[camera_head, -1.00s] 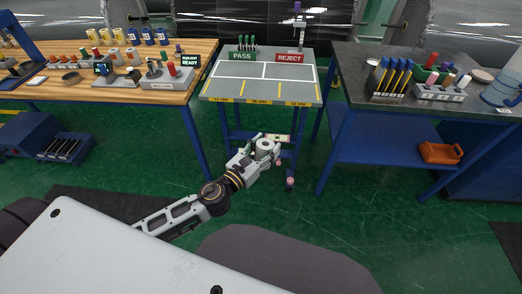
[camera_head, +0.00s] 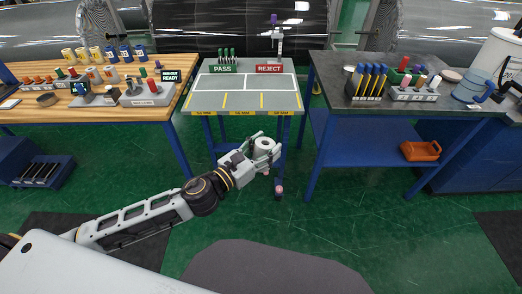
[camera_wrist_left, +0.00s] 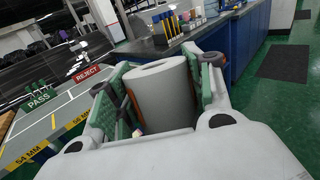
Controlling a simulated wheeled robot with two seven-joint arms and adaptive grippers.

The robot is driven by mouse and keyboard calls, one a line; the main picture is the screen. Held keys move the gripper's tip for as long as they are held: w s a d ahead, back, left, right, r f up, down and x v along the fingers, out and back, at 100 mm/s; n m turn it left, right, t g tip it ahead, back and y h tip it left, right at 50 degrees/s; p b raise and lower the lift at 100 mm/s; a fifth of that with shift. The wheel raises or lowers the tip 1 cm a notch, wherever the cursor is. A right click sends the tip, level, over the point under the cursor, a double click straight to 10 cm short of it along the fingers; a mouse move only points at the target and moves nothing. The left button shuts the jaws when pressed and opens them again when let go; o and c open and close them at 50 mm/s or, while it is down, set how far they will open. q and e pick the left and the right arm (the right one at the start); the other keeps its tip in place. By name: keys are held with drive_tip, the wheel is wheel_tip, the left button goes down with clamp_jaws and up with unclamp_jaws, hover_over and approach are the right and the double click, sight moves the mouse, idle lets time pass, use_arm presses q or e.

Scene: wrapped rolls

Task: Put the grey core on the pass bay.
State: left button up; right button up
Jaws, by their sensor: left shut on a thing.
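My left gripper (camera_head: 264,154) is shut on the grey core (camera_head: 262,144), a light grey hollow cylinder. The core also shows large in the left wrist view (camera_wrist_left: 163,98), between the green-lined fingers (camera_wrist_left: 165,95), with its open end up. The gripper holds it in front of the grey sorting table, near its front edge in the head view and clear of its top. The pass bay (camera_head: 216,84) is the left part of that table top, in front of the green PASS sign (camera_head: 222,69). It looks empty. My right gripper is not in view.
The red REJECT sign (camera_head: 269,69) marks the table's right side. Several green pegs stand behind the PASS sign. A wooden bench (camera_head: 110,108) with parts is at left, and a dark-topped bench (camera_head: 335,94) with racks at right. Green floor is open in front.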

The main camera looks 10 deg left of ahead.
use_arm(q)
drive_tip(key=d+r+m+g+h, duration=0.1)
drive_tip(key=d+r+h, duration=0.1)
drive_tip(key=r, duration=0.3)
drive_tip(key=shift+d+m+g, duration=0.3)
drive_tip(key=shift+d+m, duration=0.1)
drive_tip(key=shift+d, duration=0.3)
drive_tip(key=shift+s, duration=0.1)
